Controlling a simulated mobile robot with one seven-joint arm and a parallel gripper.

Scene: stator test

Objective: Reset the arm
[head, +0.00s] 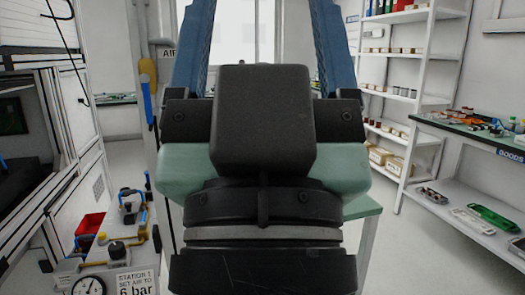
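My gripper (262,30) is raised in the middle of the head view, seen from behind. Its two blue fingers stand wide apart, one on each side of the window, and run up past the top edge, so their tips are cut off. Nothing shows between the visible parts of the fingers. My black wrist and the pale green body behind the fingers fill the centre and hide much of the room ahead.
An air station with a gauge (88,286) and a "6 bar" sign (137,284) stands close at lower left, beside a machine frame (84,140). A white shelf (420,100) and a goods bench (470,138) stand right. Floor (408,245) shows clear between.

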